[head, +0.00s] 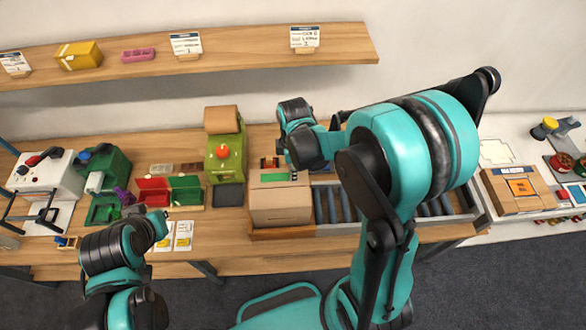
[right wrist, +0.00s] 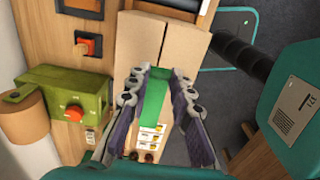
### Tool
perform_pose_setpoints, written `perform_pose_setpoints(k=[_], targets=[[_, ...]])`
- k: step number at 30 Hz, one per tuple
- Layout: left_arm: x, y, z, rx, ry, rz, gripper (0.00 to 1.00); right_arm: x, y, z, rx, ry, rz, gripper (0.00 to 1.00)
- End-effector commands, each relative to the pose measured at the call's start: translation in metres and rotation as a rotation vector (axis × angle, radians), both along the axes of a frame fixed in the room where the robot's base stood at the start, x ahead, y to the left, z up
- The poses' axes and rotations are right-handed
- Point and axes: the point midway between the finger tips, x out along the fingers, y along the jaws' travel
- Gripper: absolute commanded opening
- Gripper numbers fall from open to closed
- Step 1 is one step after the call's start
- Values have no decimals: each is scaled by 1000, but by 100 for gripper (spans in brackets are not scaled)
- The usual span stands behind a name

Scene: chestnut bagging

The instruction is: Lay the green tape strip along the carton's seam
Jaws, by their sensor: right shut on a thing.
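The brown carton (head: 280,208) stands at the front of the table, left of the roller conveyor; its top shows in the right wrist view (right wrist: 140,40) with a seam between two flaps. My right gripper (right wrist: 160,78) is shut on the green tape strip (right wrist: 154,98), which hangs between its purple-padded fingers, roughly in line with the seam. In the head view the strip (head: 286,187) shows green at the carton; I cannot tell whether it touches. My left gripper (head: 125,197) is far left of the carton, near the red and green bins; its jaws are unclear.
A green machine (head: 222,160) with a red button and a brown roll stands left of the carton. Red and green bins (head: 152,190) and white cards (head: 183,236) lie further left. A roller conveyor (head: 345,203) runs right of the carton. A shelf (head: 230,45) spans the wall.

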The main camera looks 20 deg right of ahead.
Motion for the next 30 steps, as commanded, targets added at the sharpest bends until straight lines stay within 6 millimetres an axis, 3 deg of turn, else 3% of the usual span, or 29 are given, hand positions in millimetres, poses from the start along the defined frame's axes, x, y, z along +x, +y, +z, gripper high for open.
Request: perform_pose_setpoints(k=[18, 30], targets=[[0, 0, -43, 0, 0, 0, 0, 0, 0, -57, 0, 0, -1, 13], [0, 0, -49, 0, 0, 0, 0, 0, 0, -63, 0, 0, -1, 13]])
